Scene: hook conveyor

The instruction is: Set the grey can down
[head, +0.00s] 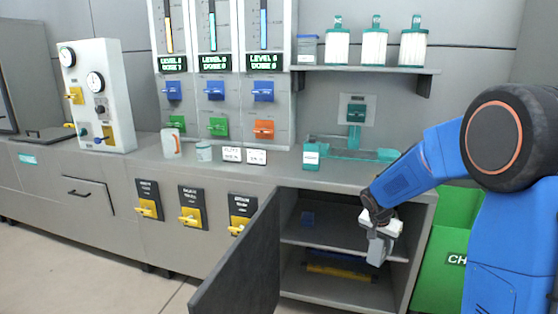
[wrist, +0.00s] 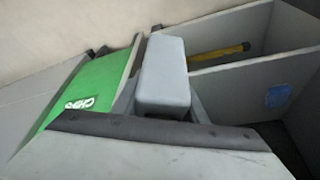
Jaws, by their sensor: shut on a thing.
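My gripper (head: 380,230) is in front of the open cabinet's right side, at about the height of its middle shelf. It is shut on the grey can (head: 377,250), a boxy grey body hanging below the white gripper. In the wrist view the grey can (wrist: 165,75) shows as a smooth block with rounded edges, tilted in the picture. The fingertips are largely hidden by it. The can appears clear of the shelf, but I cannot tell for sure whether it touches anything.
The dark cabinet door (head: 240,262) stands open at the left. A green bin (head: 447,240) stands right. The counter (head: 270,177) above holds cups and a teal box (head: 311,157).

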